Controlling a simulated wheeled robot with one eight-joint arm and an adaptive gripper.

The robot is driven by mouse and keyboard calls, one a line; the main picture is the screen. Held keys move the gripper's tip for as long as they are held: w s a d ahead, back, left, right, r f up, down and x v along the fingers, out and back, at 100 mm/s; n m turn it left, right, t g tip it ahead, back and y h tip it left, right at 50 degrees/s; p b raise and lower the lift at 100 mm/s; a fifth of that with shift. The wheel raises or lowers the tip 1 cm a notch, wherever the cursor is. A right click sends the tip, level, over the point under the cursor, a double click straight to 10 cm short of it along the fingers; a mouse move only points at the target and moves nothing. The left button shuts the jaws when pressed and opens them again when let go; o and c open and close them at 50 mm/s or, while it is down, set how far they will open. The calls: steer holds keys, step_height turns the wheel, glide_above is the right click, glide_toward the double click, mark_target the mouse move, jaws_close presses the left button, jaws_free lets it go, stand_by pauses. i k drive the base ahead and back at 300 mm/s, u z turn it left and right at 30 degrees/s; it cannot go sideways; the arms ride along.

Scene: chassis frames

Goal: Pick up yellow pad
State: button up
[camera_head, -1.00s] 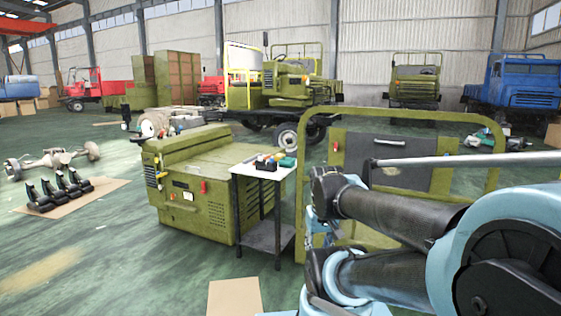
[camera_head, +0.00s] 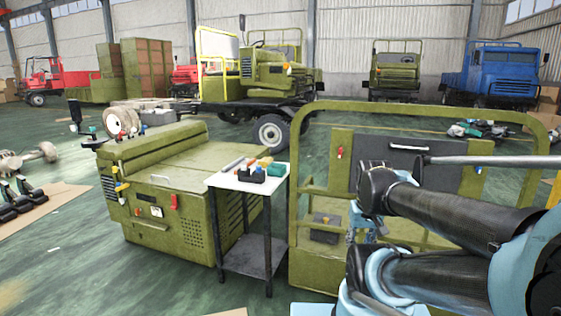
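I cannot make out a yellow pad for certain. A small white-topped table (camera_head: 222,182) holds several small items, among them a yellow-orange piece (camera_head: 265,162) too small to identify. A small yellow part (camera_head: 121,187) shows on the left face of the olive-green box-shaped body (camera_head: 185,190). My arm (camera_head: 455,215), with black links and light blue joints, fills the lower right. My gripper cannot be made out, so its state and anything in it are hidden.
An olive frame with a dark panel (camera_head: 400,165) stands right of the table, behind my arm. An olive truck (camera_head: 270,80) and a blue truck (camera_head: 497,75) stand farther back. Black parts lie on a brown sheet (camera_head: 60,205) at left. Green floor is open at the lower left.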

mark_target(265, 161)
steer(key=u, duration=0.15)
steer(key=i, duration=1.1)
steer(key=u, duration=0.9)
steer(key=i, duration=0.7)
steer(key=u, duration=0.4)
